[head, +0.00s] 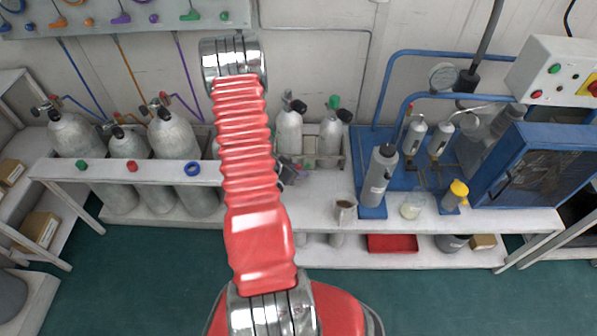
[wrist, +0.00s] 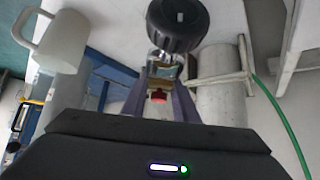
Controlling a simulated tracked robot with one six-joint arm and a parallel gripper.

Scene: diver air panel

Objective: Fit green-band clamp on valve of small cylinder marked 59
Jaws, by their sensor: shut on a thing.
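In the wrist view my gripper (wrist: 158,88) is shut on a small metal piece (wrist: 165,72) with a red part below it. It looks like the clamp, but I see no green band on it. A black round knob (wrist: 175,25) on a silver stem stands just beyond the fingertips; I cannot tell whether it belongs to the clamp or to a valve. A grey cylinder (wrist: 220,90) lies close on the right. In the head view two small cylinders (head: 289,133) (head: 331,138) stand in a rack right of my arm. No mark 59 is readable.
A green hose (wrist: 284,125) curves down the right of the wrist view. A white mug (wrist: 55,42) is at its upper left. In the head view, large cylinders (head: 75,135) stand left, and a grey bottle (head: 378,180) and blue frame (head: 440,94) right.

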